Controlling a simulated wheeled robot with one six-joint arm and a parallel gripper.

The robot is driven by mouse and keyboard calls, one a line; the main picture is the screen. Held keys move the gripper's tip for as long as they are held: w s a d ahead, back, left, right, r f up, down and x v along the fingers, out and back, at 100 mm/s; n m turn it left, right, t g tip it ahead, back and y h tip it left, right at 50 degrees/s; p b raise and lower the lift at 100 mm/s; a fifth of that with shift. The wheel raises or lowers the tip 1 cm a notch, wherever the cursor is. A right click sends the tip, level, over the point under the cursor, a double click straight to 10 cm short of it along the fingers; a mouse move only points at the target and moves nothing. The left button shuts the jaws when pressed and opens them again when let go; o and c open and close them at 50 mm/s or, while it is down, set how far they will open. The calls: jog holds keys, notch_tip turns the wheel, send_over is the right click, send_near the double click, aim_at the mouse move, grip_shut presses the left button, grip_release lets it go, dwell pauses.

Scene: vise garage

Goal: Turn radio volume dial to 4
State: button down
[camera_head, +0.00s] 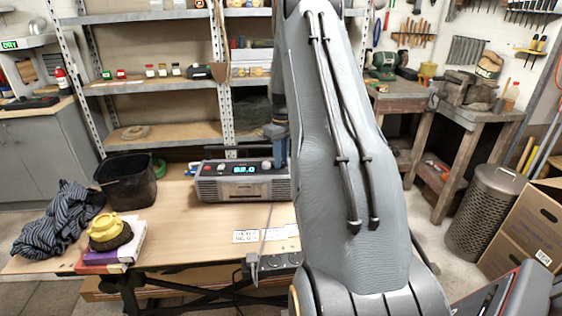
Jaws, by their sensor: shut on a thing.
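The radio (243,189) is a grey box standing on the wooden table. Its front has a lit blue-green display (244,168), too small to read surely. My gripper (281,158) points down at the right end of the radio, shut on a dial there. The dial, its marks and the radio's right end are mostly hidden by my gripper and my large grey arm.
Metal shelves (165,85) stand behind. The tabletop in front of the radio is fairly clear.

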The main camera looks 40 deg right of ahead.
jog(key=m+b, duration=0.1)
jog(key=m, duration=0.5)
jog(key=shift+m, duration=0.3)
jog(key=m+b, duration=0.1)
jog(key=m, duration=0.5)
jog(key=shift+b, duration=0.3)
jog(key=m+b, duration=0.1)
jog(key=m, duration=0.5)
jog(key=shift+m, duration=0.3)
jog(key=m, duration=0.5)
jog(key=shift+b, duration=0.35)
jog(key=c, duration=1.6)
grip_release()
jog(key=shift+r+b, duration=0.75)
jog(key=shift+r, duration=3.15)
